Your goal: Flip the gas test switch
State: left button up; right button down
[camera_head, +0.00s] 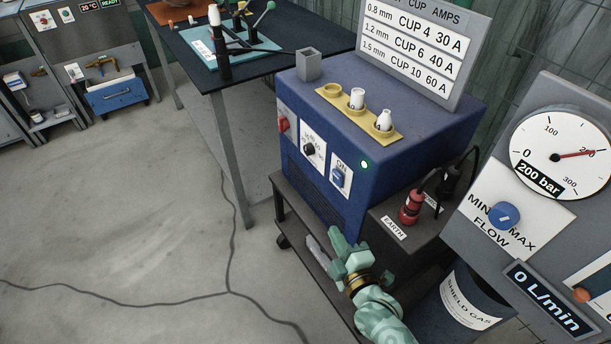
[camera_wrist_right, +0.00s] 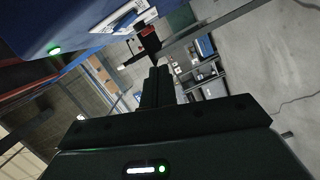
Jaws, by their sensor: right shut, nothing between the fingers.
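No label reading gas test is legible in either view. A blue machine (camera_head: 400,125) has a red knob (camera_head: 283,125), a black dial (camera_head: 309,149) and a blue switch (camera_head: 338,178) marked ON on its front. A green lamp (camera_head: 364,164) glows beside them and also shows in the wrist view (camera_wrist_right: 54,50). My right gripper (camera_head: 337,241) is shut and empty, below the machine's front. It also shows in the wrist view (camera_wrist_right: 157,72).
A flow display (camera_head: 546,298) reads 0 L/min, and a pressure gauge (camera_head: 562,153) stands above it. Red and black plugs (camera_head: 410,208) with cables stick out near the EARTH label. A shield gas cylinder (camera_head: 468,298) stands below. Open floor (camera_head: 140,220) lies left.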

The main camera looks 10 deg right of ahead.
aim_at(337, 178)
pick_arm(q)
jog(key=shift+s+r, duration=0.1)
pick_arm(e)
jog(key=r+n, duration=0.1)
jog(key=n, duration=0.1)
jog(key=r+n+t, duration=0.1)
jog(key=r+n, duration=0.1)
jog(key=shift+w+r, duration=0.2)
jog(key=shift+w, duration=0.2)
